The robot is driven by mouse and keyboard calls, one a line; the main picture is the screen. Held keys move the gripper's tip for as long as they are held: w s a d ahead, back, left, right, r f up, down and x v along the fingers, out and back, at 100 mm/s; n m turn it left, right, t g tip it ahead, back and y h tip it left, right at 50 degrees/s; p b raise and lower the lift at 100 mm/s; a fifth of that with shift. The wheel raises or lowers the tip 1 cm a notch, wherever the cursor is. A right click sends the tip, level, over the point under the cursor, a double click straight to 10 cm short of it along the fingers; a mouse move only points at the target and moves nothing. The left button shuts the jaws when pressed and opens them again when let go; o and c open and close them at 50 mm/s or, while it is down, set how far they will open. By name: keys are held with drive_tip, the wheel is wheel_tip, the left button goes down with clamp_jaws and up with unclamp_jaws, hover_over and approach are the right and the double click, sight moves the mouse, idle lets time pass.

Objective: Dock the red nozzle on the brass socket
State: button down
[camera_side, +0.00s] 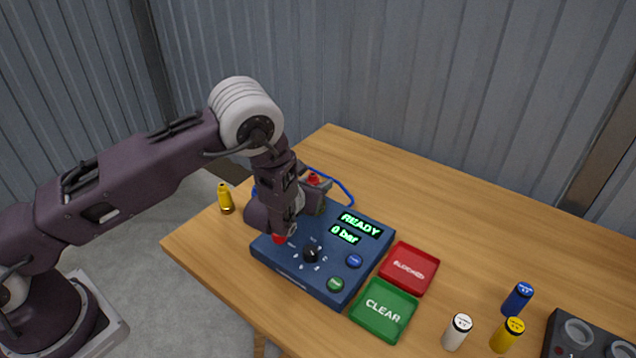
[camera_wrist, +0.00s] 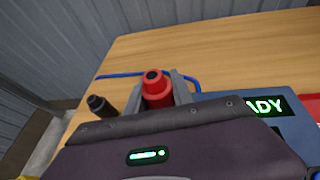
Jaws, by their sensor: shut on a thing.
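The red nozzle (camera_side: 313,178) is between the grey fingers of my gripper (camera_side: 317,190), behind the blue panel box. In the wrist view the red nozzle (camera_wrist: 157,92) stands roughly upright, its dark round top showing, with a grey finger on either side. My gripper (camera_wrist: 160,100) is shut on it. The nozzle's lower end is hidden by my gripper.
The blue panel box (camera_side: 300,283) reads READY and 0 bar. A blue hose (camera_side: 337,183) curves behind it. A yellow piece (camera_side: 225,197) stands left; a black cylinder (camera_wrist: 101,106) is left of the nozzle. Red (camera_side: 409,268) and green (camera_side: 383,311) trays lie right. The back table is clear.

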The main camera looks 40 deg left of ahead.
drive_tip(key=shift+f, duration=0.55)
idle(0.8)
drive_tip(key=c, duration=1.4)
unclamp_jaws()
drive_tip(key=shift+s, duration=0.1)
drive_tip(key=shift+v, duration=5.4)
